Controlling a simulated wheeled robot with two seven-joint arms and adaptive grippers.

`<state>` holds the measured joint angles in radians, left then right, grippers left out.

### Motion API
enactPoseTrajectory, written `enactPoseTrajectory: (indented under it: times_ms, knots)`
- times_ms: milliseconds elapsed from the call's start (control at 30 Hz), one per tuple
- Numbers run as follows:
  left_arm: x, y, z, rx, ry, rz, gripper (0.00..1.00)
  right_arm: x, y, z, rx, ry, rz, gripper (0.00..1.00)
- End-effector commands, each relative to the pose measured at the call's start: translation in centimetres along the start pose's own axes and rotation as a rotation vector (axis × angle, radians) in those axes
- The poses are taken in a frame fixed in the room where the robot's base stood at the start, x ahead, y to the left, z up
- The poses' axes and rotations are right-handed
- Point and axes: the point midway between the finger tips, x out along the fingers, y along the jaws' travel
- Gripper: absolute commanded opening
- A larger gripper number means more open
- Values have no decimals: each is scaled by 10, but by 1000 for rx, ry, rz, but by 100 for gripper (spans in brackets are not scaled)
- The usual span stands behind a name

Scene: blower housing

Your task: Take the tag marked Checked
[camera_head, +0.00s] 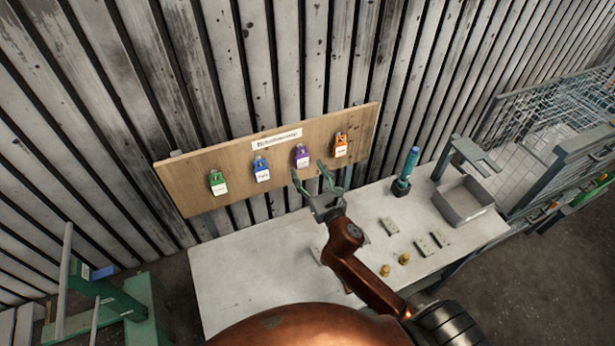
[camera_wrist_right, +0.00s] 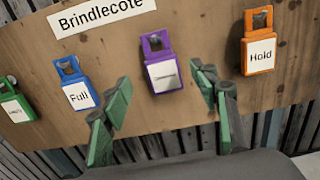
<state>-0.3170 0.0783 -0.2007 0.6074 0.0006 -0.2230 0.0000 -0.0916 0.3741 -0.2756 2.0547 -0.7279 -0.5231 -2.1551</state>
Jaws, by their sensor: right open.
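A wooden board (camera_head: 225,170) on the slatted wall holds a row of tags. They are a green tag (camera_head: 217,182), a blue tag (camera_head: 261,169), a purple tag (camera_head: 301,156) and an orange tag (camera_head: 340,146). In the right wrist view the blue tag (camera_wrist_right: 78,92) reads Full and the orange tag (camera_wrist_right: 259,50) reads Hold. The labels on the purple tag (camera_wrist_right: 162,73) and the green tag (camera_wrist_right: 13,109) are too small to read. My right gripper (camera_head: 309,176) is open and empty, its fingers pointing at the purple tag from below. My left gripper is out of view.
A pale table (camera_head: 245,265) stands below the board. On it are a blue-green bottle-like thing (camera_head: 410,165), a grey bin (camera_head: 463,201), small plates (camera_head: 426,246) and brass pieces (camera_head: 404,258). A wire cage (camera_head: 540,120) stands at right, a green frame (camera_head: 130,295) at left.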

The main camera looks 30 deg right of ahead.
Motion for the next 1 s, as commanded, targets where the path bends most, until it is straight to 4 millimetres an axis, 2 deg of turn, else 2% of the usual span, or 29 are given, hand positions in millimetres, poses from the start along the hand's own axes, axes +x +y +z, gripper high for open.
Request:
enactPoseTrajectory:
  times_ms: [67, 167, 400, 500, 633, 833, 1000]
  knots:
    - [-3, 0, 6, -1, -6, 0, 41, 12, -2, 2, 3, -1, -4, 55]
    - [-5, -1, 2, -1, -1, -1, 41, 23, -3, 1, 2, 0, -6, 55]
    - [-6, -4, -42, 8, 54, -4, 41, 36, -1, 0, 2, 1, -3, 55]
    - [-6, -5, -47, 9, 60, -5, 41, 37, -1, 0, 2, 1, -2, 55]
    - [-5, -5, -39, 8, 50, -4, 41, 37, 0, 0, 2, 1, -1, 54]
    - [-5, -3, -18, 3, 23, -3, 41, 37, 0, 0, 2, 1, 0, 41]
    - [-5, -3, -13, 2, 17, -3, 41, 37, 0, 0, 2, 0, 0, 29]
